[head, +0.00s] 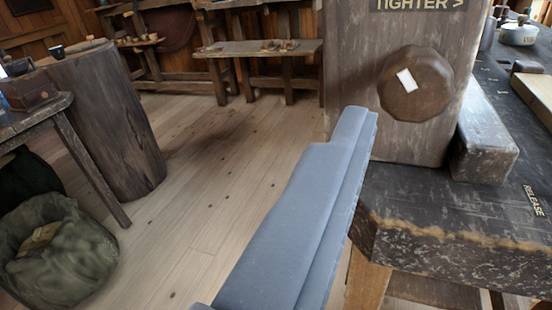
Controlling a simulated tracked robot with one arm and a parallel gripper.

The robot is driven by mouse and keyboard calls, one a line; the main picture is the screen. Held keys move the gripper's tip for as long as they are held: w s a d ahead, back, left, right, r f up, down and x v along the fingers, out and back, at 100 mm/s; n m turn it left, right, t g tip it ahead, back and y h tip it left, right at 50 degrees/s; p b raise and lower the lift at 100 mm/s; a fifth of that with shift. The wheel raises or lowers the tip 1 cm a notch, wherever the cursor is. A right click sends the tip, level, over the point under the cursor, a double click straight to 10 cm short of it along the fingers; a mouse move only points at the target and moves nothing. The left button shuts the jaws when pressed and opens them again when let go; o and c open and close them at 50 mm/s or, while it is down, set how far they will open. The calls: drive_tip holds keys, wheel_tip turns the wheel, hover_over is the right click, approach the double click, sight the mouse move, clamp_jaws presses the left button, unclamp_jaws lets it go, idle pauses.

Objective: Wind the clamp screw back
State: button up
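The clamp screw shows its head as a round, faceted dark wooden knob (430,98) with a white mark on its face, tilted a little. It sits on the front of an upright weathered wooden block (350,60). A label (420,4) above it reads "TIGHTER >". My gripper (365,112) is blue-grey and reaches up from the bottom middle. Its two long fingers seem to lie side by side, with only a thin seam and nothing seen between them. The tips are to the left of and a little below the knob, apart from it in the picture.
A dark worn bench (460,220) lies at the right, with a "RELEASE" label (533,200) and a grey wooden block (485,135). A tree-stump stand (110,120), a table leg (90,170) and a green sack (60,250) are at the left. Plank floor (210,170) lies free between.

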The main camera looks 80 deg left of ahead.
sight(413, 97)
drive_tip(key=shift+g+y, duration=0.3)
drive_tip(key=shift+g, duration=0.1)
drive_tip(key=x, duration=0.4)
drive_tip(key=f+b+x, duration=0.1)
drive_tip(key=x, duration=0.3)
drive_tip(key=s+f+x, duration=0.1)
drive_tip(key=x, duration=0.4)
drive_tip(key=shift+a+f, duration=0.1)
drive_tip(key=shift+a, duration=0.4)
